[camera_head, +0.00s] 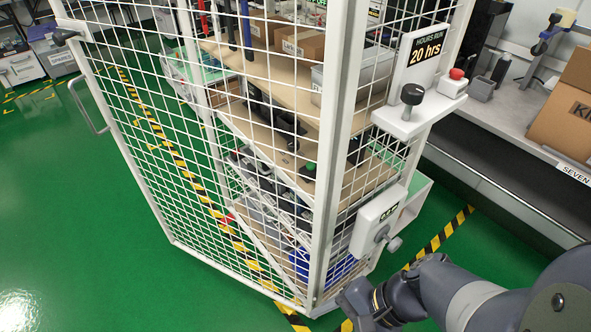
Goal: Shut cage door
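The cage door (150,140) is a white-framed mesh panel standing open. It reaches out to the left from the cage's front corner post (335,130), and shelves show through its mesh. A grey pull handle (88,108) is on its free left edge, with a dark latch piece (65,36) at the top of that edge. My arm enters from the lower right and bends down near the foot of the cage, well apart from the door handle. My gripper's fingers do not show; the arm runs out of the bottom of the picture.
A white box with a grey knob (380,222) and a shelf with a black knob (410,98) stick out from the cage's right side. A workbench with a cardboard box (565,115) stands at the right. Green floor (75,220) is clear at the left.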

